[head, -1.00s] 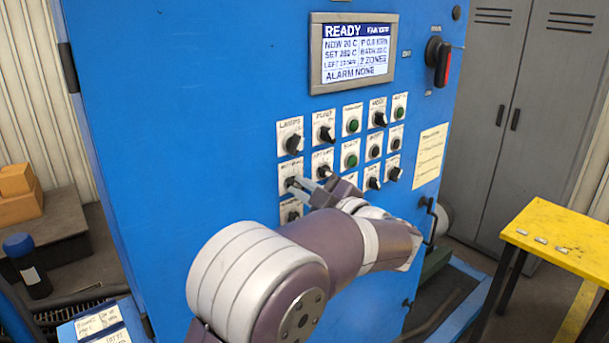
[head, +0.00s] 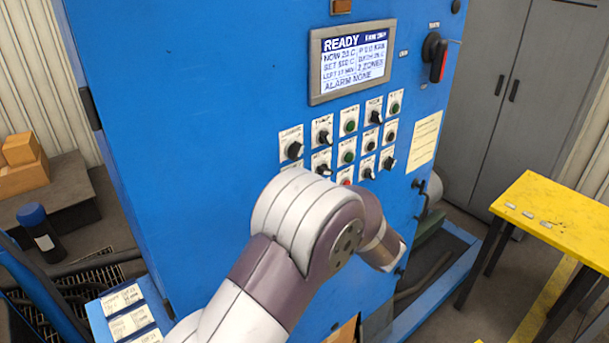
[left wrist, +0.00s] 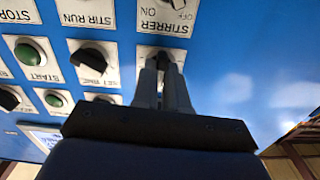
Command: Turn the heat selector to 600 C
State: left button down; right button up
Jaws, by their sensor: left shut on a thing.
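The heat selector appears to be the dark knob on a white plate (left wrist: 179,55) between my fingers in the left wrist view, where labels are upside down. Its own label is hidden. My left gripper (left wrist: 163,88) is shut on this knob, fingers pointing at the panel. In the head view my left arm covers the gripper and the knob. The display (head: 352,60) reads READY, NOW 20 C, and a SET value in the 500s that is blurred. My right gripper is not in view.
The blue cabinet (head: 200,120) carries several close-set knobs and buttons. The SET TIME knob (left wrist: 93,60) and the STIRRER plate (left wrist: 165,15) are next to my fingers. A red-black switch (head: 437,58) is at upper right. A yellow table (head: 560,225) stands at right.

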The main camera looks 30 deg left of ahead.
pick_arm(q)
jog(key=shift+m+p, duration=1.1)
jog(key=c, duration=1.2)
grip_release()
jog(key=shift+o, duration=0.2)
jog(key=b+v, duration=0.5)
jog(key=v, duration=0.7)
jog(key=shift+d, duration=0.3)
